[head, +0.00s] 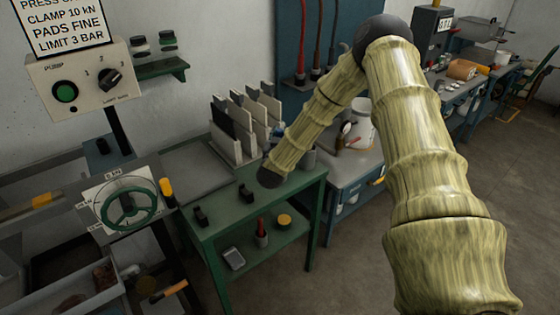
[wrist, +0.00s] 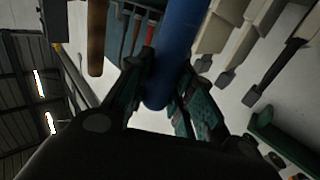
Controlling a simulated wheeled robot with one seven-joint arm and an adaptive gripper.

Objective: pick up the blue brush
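In the wrist view a thick blue cylinder with a rounded end, which looks like the handle of the blue brush (wrist: 178,40), runs from the top edge down between my fingers. Its other end is out of frame. My gripper (wrist: 168,68) has a dark finger on each side of it, and both seem to touch it with no clear gap. In the head view my arm reaches down over the green bench, and neither my gripper nor the blue brush can be made out.
A rack of upright plates (head: 245,120) stands on the green bench (head: 225,207), close to my arm's end. A white tub (head: 361,125) is on the blue bench beyond. A control box (head: 90,78) and handwheel (head: 128,208) stand at left. Open floor lies at right.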

